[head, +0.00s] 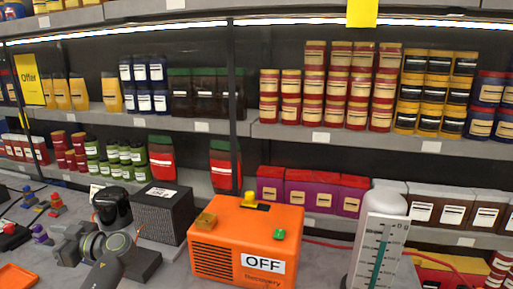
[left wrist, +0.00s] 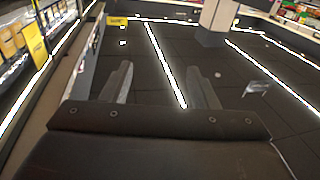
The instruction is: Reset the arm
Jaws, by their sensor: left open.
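My left gripper (head: 68,243) shows in the head view at the lower left, over the counter, with my grey arm behind it. In the left wrist view, its two fingers (left wrist: 163,80) stand apart with nothing between them. Beyond them are dark floor and shop aisles. My right gripper is not in view. The orange vacuum pump (head: 243,238) stands on the counter right of my left arm, apart from it. A sign on its front reads OFF. It has a yellow knob, a green button and a brass-coloured fitting on top.
A black perforated box (head: 163,212) and a black rounded object (head: 112,207) stand left of the pump. A white gauge (head: 380,245) stands to its right. Small coloured valves (head: 42,207) and an orange tray (head: 17,277) lie at left. Stocked shelves (head: 320,138) rise behind.

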